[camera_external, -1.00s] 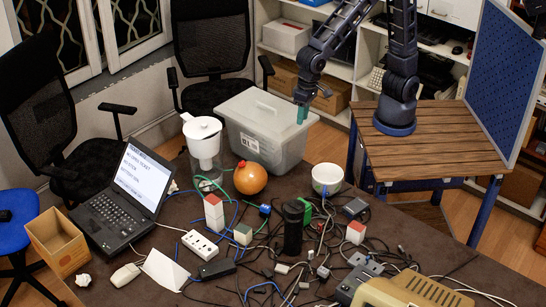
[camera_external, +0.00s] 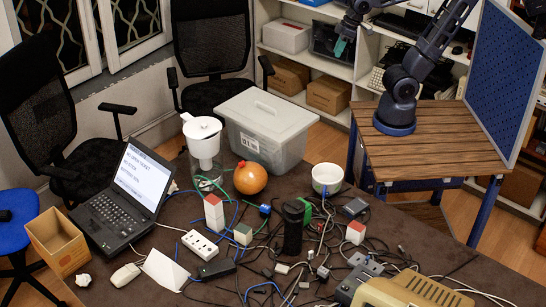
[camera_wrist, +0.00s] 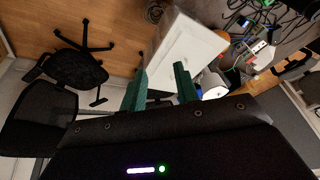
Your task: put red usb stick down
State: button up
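I cannot make out the red usb stick in either view. My gripper (camera_external: 341,47) is raised at the top of the external view, in front of the shelves and clear of the table. In the wrist view its two green fingers (camera_wrist: 160,88) stand apart, with no object visible between them. Behind them lies the pale lid of the storage box (camera_wrist: 192,48), well away from the fingers. The same grey lidded box (camera_external: 266,130) shows in the external view at the table's back edge.
The dark table (camera_external: 150,262) is cluttered with cables, a laptop (camera_external: 118,205), a water jug (camera_external: 204,145), an orange ball (camera_external: 250,178), a bowl (camera_external: 327,179) and red-topped white blocks (camera_external: 214,214). A blue pegboard (camera_external: 507,80) stands at right.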

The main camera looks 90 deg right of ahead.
jog(key=shift+n+t, duration=0.3)
jog(key=shift+n, duration=0.2)
jog(key=s+d, duration=0.2)
jog(key=s, duration=0.1)
jog(key=s+d, duration=0.1)
jog(key=s, duration=0.1)
jog(key=shift+f, duration=0.25)
